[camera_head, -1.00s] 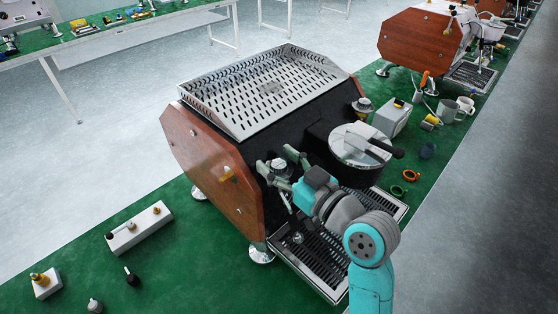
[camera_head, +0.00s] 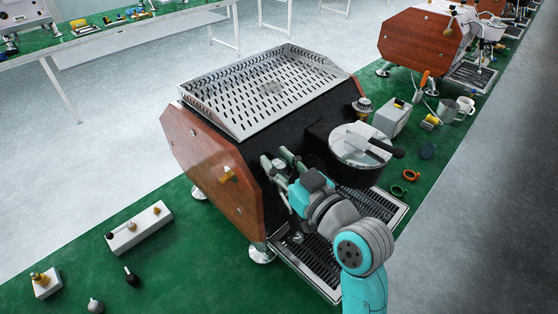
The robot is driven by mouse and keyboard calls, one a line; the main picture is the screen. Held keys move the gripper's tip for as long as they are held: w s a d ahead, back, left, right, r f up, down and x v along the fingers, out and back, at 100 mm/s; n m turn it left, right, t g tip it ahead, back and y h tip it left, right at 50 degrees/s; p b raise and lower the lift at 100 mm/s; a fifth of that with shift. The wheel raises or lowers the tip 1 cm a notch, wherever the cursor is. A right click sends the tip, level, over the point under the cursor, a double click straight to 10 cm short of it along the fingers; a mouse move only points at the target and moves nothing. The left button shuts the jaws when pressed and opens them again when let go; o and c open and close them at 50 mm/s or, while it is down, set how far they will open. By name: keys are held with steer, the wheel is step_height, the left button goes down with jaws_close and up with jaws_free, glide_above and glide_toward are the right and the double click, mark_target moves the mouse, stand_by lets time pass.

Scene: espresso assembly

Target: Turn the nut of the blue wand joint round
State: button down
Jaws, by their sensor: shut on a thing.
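The espresso machine (camera_head: 237,190) has wood side panels and a dark front. My gripper (camera_head: 277,161) is at the upper left of that front, at the wand joint. Its two fingers are shut around the nut there, which they and the gripper body hide almost wholly. I cannot make out the joint's blue colour. The lower end of the wand (camera_head: 297,237) shows below my gripper, hanging over the drip tray (camera_head: 318,270).
A lidded round group head (camera_head: 358,143) stands right of my gripper. Orange and green rings (camera_head: 411,175) and mugs (camera_head: 447,110) lie further right. A white block with fittings (camera_head: 139,229) and small knobs lie on the green mat at left.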

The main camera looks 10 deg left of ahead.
steer(key=m+t+h, duration=0.1)
steer(key=m+h, duration=0.1)
steer(key=m+t+h, duration=0.2)
steer(key=h, duration=0.1)
steer(key=shift+s+a, duration=0.1)
steer(key=shift+a, duration=0.05)
steer(key=c, duration=1.9)
jaws_free()
steer(key=m+t+h, duration=0.1)
steer(key=m+h, duration=0.1)
steer(key=h, duration=0.1)
steer(key=m+h, duration=0.2)
steer(key=h, duration=0.1)
steer(key=shift+t, duration=0.4)
steer(key=m+h, duration=0.2)
steer(key=h, duration=0.1)
steer(key=m+h, duration=0.2)
steer(key=h, duration=0.1)
steer(key=shift+g, duration=0.4)
steer(key=shift+m+g+h, duration=0.85)
steer(key=shift+m+h, duration=0.3)
steer(key=shift+h, duration=0.55)
steer(key=shift+m+g+h, duration=0.85)
steer(key=shift+m+h, duration=0.3)
steer(key=shift+h, duration=0.55)
steer(key=shift+f, duration=0.1)
steer(key=o, duration=1.2)
steer(key=shift+c, duration=0.2)
